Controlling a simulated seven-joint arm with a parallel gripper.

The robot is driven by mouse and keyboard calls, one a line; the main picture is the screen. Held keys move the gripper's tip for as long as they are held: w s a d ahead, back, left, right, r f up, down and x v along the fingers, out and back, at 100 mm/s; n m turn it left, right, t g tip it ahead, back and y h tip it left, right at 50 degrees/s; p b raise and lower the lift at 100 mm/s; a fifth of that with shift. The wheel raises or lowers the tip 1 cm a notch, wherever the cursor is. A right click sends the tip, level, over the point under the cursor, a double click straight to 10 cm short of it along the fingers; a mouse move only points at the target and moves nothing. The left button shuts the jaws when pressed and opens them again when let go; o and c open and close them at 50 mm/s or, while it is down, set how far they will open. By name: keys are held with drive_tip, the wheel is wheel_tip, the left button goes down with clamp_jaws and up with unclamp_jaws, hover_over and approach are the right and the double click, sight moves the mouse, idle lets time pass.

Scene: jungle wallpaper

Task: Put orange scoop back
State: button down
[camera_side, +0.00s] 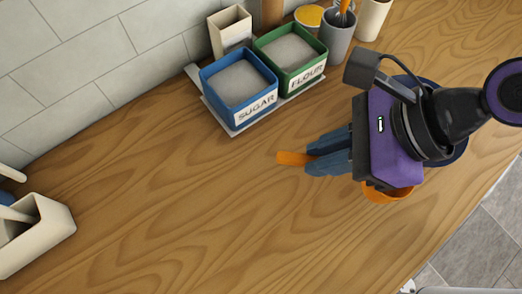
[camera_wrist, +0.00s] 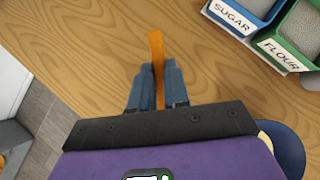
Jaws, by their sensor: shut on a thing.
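The orange scoop shows as an orange handle (camera_side: 292,158) sticking out past my fingertips. The handle also shows in the wrist view (camera_wrist: 156,50), between the two blue fingers. My gripper (camera_side: 318,153) is shut on it. The blue SUGAR bin (camera_side: 238,84) and the green FLOUR bin (camera_side: 291,52) stand at the back, each with pale powder inside. My gripper is to the right of and in front of the SUGAR bin, clear of both bins.
A rounded orange piece (camera_side: 393,195) shows below my gripper body; I cannot tell whether it belongs to the scoop. A dark blue round thing (camera_wrist: 284,145) is partly hidden beside it. A grey utensil cup (camera_side: 338,40) stands back right, a cream holder (camera_side: 38,232) far left. The middle wood is clear.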

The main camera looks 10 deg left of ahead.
drive_tip(key=shift+w+a+f, duration=0.6)
drive_tip(key=shift+a+f, duration=1)
drive_tip(key=shift+f, duration=0.3)
drive_tip(key=shift+w+a+f, duration=0.6)
drive_tip(key=shift+a+f, duration=0.95)
drive_tip(key=shift+f, duration=0.3)
drive_tip(key=shift+w+a+f, duration=0.6)
drive_tip(key=shift+a+f, duration=1)
drive_tip(key=shift+f, duration=0.3)
drive_tip(key=shift+f, duration=0.15)
drive_tip(key=c, duration=1.1)
unclamp_jaws()
